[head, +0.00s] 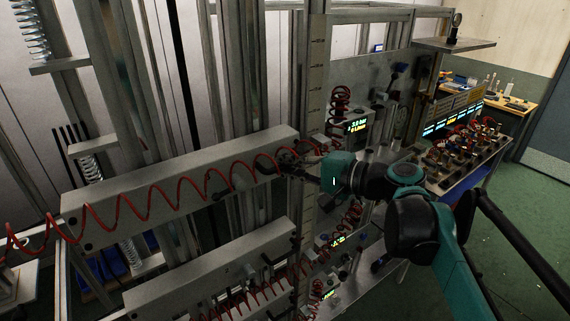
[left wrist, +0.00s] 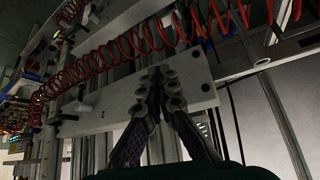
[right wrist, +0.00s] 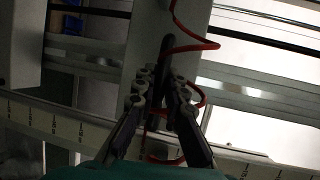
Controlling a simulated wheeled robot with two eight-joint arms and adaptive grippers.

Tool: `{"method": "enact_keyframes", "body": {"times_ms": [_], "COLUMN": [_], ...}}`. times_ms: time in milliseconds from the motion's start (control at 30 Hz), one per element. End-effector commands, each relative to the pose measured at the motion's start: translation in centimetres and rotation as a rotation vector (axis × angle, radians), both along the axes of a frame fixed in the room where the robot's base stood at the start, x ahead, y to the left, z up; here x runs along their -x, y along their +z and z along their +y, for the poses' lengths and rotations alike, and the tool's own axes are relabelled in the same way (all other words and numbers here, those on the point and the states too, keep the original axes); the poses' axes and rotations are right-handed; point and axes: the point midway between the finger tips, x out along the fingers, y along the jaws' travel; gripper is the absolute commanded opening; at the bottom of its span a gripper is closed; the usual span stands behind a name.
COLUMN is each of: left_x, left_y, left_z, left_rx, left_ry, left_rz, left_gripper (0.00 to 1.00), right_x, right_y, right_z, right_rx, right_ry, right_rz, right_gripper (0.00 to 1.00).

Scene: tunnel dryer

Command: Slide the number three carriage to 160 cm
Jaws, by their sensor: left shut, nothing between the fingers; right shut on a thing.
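A pale grey carriage beam (head: 180,178) lies across the vertical rails in the head view, its right end near an upright scale strip (head: 316,75). A second beam (head: 215,262) lies below it. I cannot read a carriage number or the scale figures. My right gripper (head: 292,165) is at the upper beam's right end. In the right wrist view the right gripper (right wrist: 160,85) is shut on a dark handle (right wrist: 166,50) in front of a beam (right wrist: 150,22). My left gripper (left wrist: 160,78) is shut and empty before a pale beam (left wrist: 135,98); the head view does not show it.
A coiled red hose (head: 150,195) runs along the upper beam and loops beside the right gripper. Panels with a lit display (head: 357,126) stand right of the scale. A bench with brass fittings (head: 465,150) stands further right.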

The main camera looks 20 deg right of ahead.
Motion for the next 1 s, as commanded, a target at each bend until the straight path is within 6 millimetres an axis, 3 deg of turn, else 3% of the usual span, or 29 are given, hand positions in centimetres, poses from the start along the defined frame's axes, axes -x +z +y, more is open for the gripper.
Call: {"method": "enact_keyframes", "body": {"times_ms": [33, 133, 567, 1000], "left_x": [0.0, 0.0, 0.0, 0.0], "left_y": [-0.1, -0.1, -0.1, -0.1], "left_z": [0.0, 0.0, 0.0, 0.0], "left_rx": [0.000, 0.000, 0.000, 0.000], "left_ry": [0.000, 0.000, 0.000, 0.000], "left_rz": [0.000, 0.000, 0.000, 0.000], "left_gripper": [0.00, 0.00, 0.00, 0.00], "right_x": [0.2, 0.2, 0.9, 7.2], "right_y": [-0.7, -0.7, -0.2, 1.4], "right_z": [0.1, 0.1, -0.8, -6.7], "right_rx": [0.013, 0.013, 0.008, 0.010], "right_ry": [0.005, 0.005, 0.000, -0.001], "right_rz": [0.007, 0.007, 0.005, 0.006], "right_gripper": [0.00, 0.32, 0.33, 0.33]}}
